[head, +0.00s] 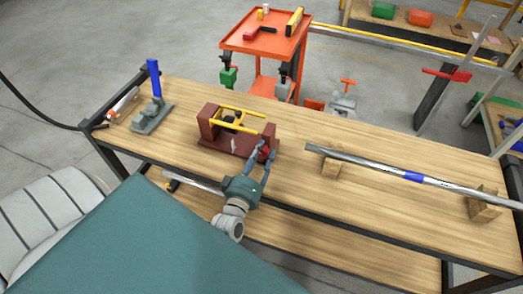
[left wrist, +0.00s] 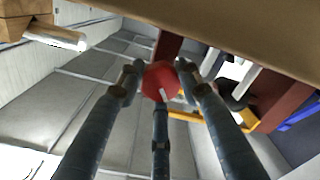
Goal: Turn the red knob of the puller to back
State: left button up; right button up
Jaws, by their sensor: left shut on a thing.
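The puller (head: 210,126) is a dark red frame with yellow bars, standing on the wooden workbench left of its middle. Its red knob (left wrist: 160,80) shows in the left wrist view, round with a pale mark on its face. The knob also shows in the head view (head: 265,153), partly covered by the fingers. My left gripper (head: 264,152) reaches it from the front of the bench. In the left wrist view its fingers (left wrist: 160,75) are closed around the knob, on its left, right and lower sides. My right gripper is not in view.
A blue-handled grey tool (head: 153,110) stands at the bench's left end. A long metal bar (head: 380,170) rests on wooden blocks at the right. An orange tool cart (head: 262,45) is behind the bench. Bare bench top lies between the puller and the bar.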

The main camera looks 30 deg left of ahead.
pick_arm(q)
jog(key=n, duration=0.3)
jog(key=n+b, duration=0.1)
jog(key=n, duration=0.1)
jog(key=shift+d+f+n, duration=0.25)
jog(key=shift+n, duration=0.05)
jog(key=n+b, duration=0.2)
jog(key=n, duration=0.3)
jog(key=n+b, duration=0.1)
jog(key=n, duration=0.1)
jog(key=n+b, duration=0.1)
jog(key=n, duration=0.1)
jog(key=n+b, duration=0.1)
jog(key=n, duration=0.1)
jog(key=shift+w+r+n, duration=0.1)
jog(key=shift+r+n, duration=0.15)
jog(key=shift+n, duration=0.15)
jog(key=n+b, duration=0.1)
jog(key=n, duration=0.1)
jog(key=n+b, duration=0.1)
jog(key=n, duration=0.1)
jog(key=shift+r, duration=0.3)
jog(key=shift+a+n+b, duration=0.1)
jog(key=shift+n+b, duration=0.25)
jog(key=shift+n, duration=0.05)
jog(key=shift+r, duration=0.2)
jog(key=o, duration=0.9)
jog(key=shift+o, duration=1.2)
jog(key=shift+w, duration=0.1)
jog(key=shift+f, duration=0.15)
